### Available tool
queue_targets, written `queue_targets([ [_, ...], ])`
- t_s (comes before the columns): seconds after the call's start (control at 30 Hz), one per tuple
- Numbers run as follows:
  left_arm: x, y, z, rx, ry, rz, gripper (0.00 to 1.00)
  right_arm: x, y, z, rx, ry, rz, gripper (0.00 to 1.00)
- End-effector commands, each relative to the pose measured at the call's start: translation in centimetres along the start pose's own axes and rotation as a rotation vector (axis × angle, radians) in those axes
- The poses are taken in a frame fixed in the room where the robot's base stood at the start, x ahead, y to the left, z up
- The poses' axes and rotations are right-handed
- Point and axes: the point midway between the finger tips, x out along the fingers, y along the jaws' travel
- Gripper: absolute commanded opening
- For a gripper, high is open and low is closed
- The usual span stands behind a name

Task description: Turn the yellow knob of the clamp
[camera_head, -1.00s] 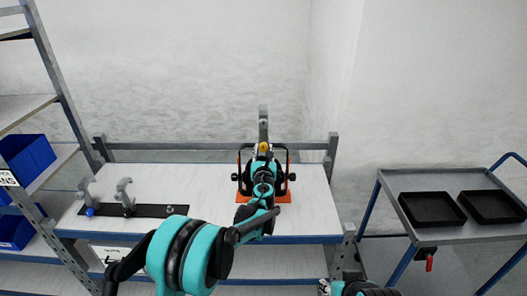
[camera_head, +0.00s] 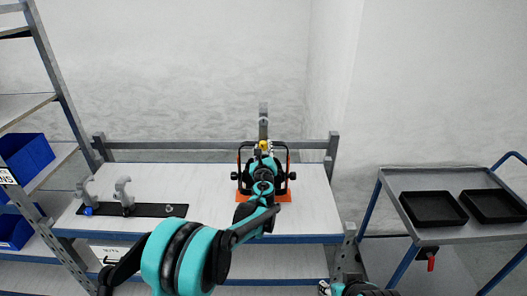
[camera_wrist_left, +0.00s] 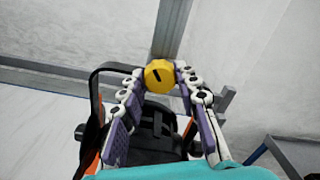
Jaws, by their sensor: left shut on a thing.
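The yellow knob (camera_head: 263,145) is on the clamp (camera_head: 263,122), a grey metal upright part above the black lamp at the back of the table. In the left wrist view the knob (camera_wrist_left: 160,75) has a dark slot across its face, slanting a little. My left gripper (camera_head: 263,152) reaches it from the front. Its two fingertips (camera_wrist_left: 160,78) are shut on the knob, one on each side. The black lamp body (camera_wrist_left: 152,125) lies behind and below the fingers. My arm hides much of the lamp in the head view. Only a small part of my right arm shows at the bottom edge.
The lamp stands on an orange base (camera_head: 284,196) on the white table (camera_head: 215,190). A black strip (camera_head: 150,210) with two grey hooks lies at the table's left. A cart (camera_head: 400,187) with two black trays stands right. Shelves with blue bins (camera_head: 27,158) stand left.

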Motion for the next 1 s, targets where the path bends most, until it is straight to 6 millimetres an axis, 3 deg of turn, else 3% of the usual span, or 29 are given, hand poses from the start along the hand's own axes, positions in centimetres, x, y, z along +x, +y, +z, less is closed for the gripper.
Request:
queue_targets([
  [1.0, 0.0, 0.1, -0.1, -0.965, 0.000, 0.000, 0.02, 1.7, 0.0, 1.2, 0.000, 0.000, 0.000, 0.40],
])
